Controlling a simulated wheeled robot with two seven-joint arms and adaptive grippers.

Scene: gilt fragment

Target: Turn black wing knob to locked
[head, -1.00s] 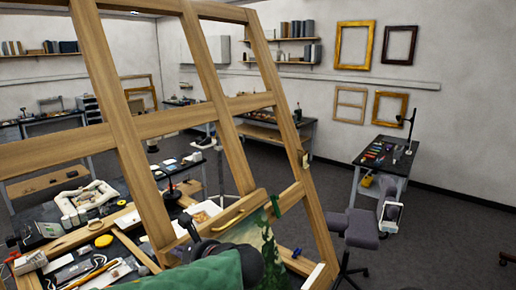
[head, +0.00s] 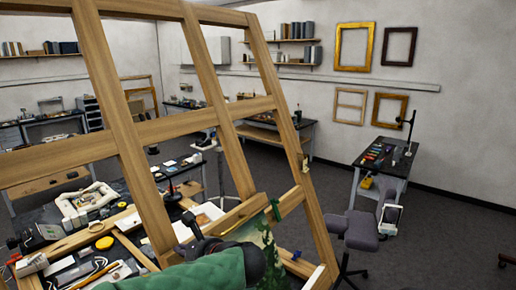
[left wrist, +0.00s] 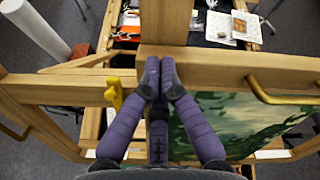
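I cannot make out the black wing knob in either view. A large wooden easel frame (head: 128,135) fills the left and middle of the head view. My left gripper (head: 188,222) is low in front of its lower crossbar. In the left wrist view, my left gripper (left wrist: 159,78) has its purple fingertips together at the crossbar (left wrist: 225,70); nothing shows between them. A yellow wing-shaped knob (left wrist: 115,94) is just left of the fingertips, apart from them. A green painted canvas (left wrist: 240,122) lies below the crossbar, right of the fingers. My right gripper is not in view.
A brass handle (left wrist: 275,96) juts from the crossbar at the right of the wrist view. A cluttered worktable (head: 130,245) stands behind the easel. A grey stool (head: 360,231) and another bench (head: 375,160) stand to the right. Dark floor (head: 440,225) is clear there.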

